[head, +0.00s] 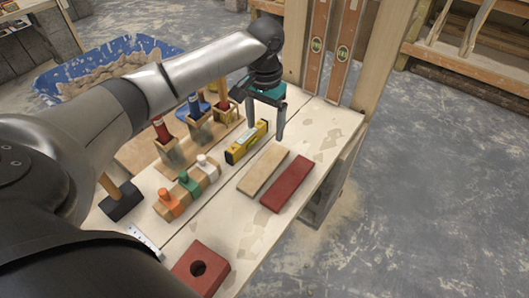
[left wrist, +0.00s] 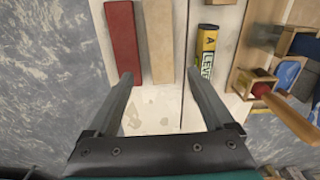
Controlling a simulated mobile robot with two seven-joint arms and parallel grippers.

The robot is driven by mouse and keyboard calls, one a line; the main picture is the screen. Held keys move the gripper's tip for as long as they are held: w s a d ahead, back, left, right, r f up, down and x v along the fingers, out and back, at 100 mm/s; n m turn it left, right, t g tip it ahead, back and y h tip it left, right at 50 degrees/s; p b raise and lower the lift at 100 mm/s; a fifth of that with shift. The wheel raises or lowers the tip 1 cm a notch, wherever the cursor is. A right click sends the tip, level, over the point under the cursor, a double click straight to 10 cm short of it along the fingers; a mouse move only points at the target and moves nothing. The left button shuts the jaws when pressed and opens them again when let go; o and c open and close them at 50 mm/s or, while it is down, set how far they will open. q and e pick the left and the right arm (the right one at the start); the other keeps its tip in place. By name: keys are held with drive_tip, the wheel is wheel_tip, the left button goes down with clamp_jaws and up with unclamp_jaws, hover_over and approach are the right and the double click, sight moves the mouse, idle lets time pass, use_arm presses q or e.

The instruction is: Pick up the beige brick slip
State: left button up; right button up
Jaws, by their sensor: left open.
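The beige brick slip (head: 262,170) lies flat on the workbench, between the yellow level and the red brick slip (head: 287,184). In the left wrist view the beige slip (left wrist: 160,40) is ahead of the fingers, beside the red slip (left wrist: 122,42). My left gripper (head: 265,136) is open and empty, above the bench near the far end of the beige slip. Its two fingers (left wrist: 163,78) show spread apart in the left wrist view, with bare board between them. My right gripper is not in view.
A yellow level (head: 246,142) lies close to the left of the beige slip. Orange, green and white bottles (head: 187,183) stand in a wooden block. Wooden holders with tools (head: 198,128) stand behind.

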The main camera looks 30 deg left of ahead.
use_arm(q)
drive_tip(key=b, duration=0.3)
hover_over(264, 166)
drive_tip(key=shift+f, duration=2.6)
drive_tip(key=shift+s+d+f+b, duration=0.15)
drive_tip(key=shift+f+b, duration=0.15)
drive_tip(key=shift+f, duration=0.6)
drive_tip(key=shift+s+d+f+b, duration=0.1)
drive_tip(key=shift+f+b, duration=0.2)
drive_tip(key=shift+f, duration=1.15)
drive_tip(key=f+b, duration=0.3)
drive_tip(key=f, duration=0.1)
drive_tip(key=shift+w+a+f+b, duration=0.15)
drive_tip(key=shift+a+f+b, duration=0.1)
drive_tip(key=shift+b, duration=0.15)
drive_tip(key=shift+f, duration=0.3)
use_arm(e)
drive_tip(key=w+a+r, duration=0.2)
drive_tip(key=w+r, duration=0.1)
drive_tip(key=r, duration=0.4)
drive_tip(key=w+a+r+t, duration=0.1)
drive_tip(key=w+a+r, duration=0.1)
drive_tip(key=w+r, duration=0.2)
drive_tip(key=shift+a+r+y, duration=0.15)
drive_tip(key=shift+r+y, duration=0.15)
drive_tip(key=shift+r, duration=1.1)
use_arm(q)
drive_tip(key=shift+c, duration=0.3)
clamp_jaws()
